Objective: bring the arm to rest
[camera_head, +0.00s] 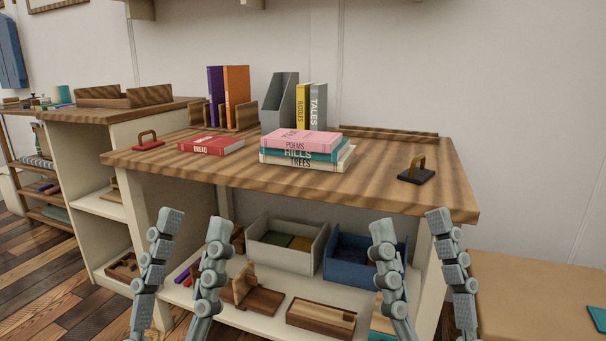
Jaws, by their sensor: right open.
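My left gripper (194,228) is in the lower left of the head view, in front of the wooden table. Its two grey fingers stand wide apart with nothing between them. My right gripper (411,226) is in the lower right, in front of the table's right part. Its fingers are also apart and empty. Both sets of fingers point upward in the picture, and neither holds anything. The table (380,185) has a striped wooden top. The lower arm links run out of the bottom of the picture.
On the table are a pink-topped book stack (300,142), a red book (211,145), a grey file holder (280,103) with books, a bookend rack (246,114) and a black-based handle (416,175). A tan surface (530,290) lies right.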

